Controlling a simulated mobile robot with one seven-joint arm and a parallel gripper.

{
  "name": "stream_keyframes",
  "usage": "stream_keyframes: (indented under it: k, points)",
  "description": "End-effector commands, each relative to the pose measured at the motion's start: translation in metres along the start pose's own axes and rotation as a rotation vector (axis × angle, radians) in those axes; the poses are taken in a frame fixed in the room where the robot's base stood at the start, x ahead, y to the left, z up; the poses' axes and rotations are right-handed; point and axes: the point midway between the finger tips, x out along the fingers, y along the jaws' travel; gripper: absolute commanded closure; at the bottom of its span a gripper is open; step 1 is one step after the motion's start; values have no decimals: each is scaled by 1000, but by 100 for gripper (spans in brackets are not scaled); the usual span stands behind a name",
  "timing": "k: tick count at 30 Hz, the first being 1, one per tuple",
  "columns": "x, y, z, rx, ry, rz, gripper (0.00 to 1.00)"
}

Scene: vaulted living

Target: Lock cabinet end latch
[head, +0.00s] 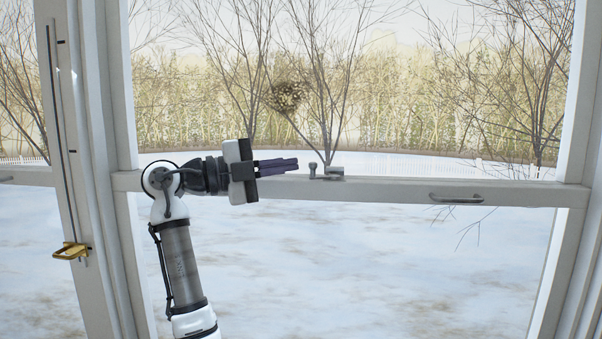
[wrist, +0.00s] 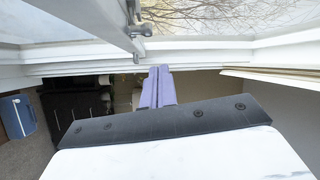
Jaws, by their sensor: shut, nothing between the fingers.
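A small grey latch (head: 326,173) sits on the white middle rail of a window; it also shows in the wrist view (wrist: 139,30). It has a short upright knob and a low body. I cannot tell whether it is locked, and no cabinet latch stands out. My gripper (head: 297,164) is shut and empty, with purple fingers pointing right toward the latch. A small gap shows between the fingertips and the latch in the head view. In the wrist view the closed fingers (wrist: 160,68) end below the latch, apart from it.
The white rail (head: 390,189) runs across the window, with a grey pull handle (head: 456,198) at right. A brass handle (head: 70,251) is on the left frame. The wrist view shows a dark cabinet (wrist: 75,105) and a blue bin (wrist: 17,116) at left.

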Motion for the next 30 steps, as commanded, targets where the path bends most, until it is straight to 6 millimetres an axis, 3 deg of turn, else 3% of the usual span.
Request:
stream_keyframes:
  k: [3,9,22,25,28,30]
  points:
    - [-22,-1,9,0,-1,0,100]
    - [-43,-3,16,0,0,1,100]
    - [-48,-4,18,-2,-3,-2,100]
    - [-54,-4,27,-40,-61,-43,100]
    - [-77,-6,49,-139,-214,-173,100]
    - [-108,-9,66,-227,-358,-334,100]
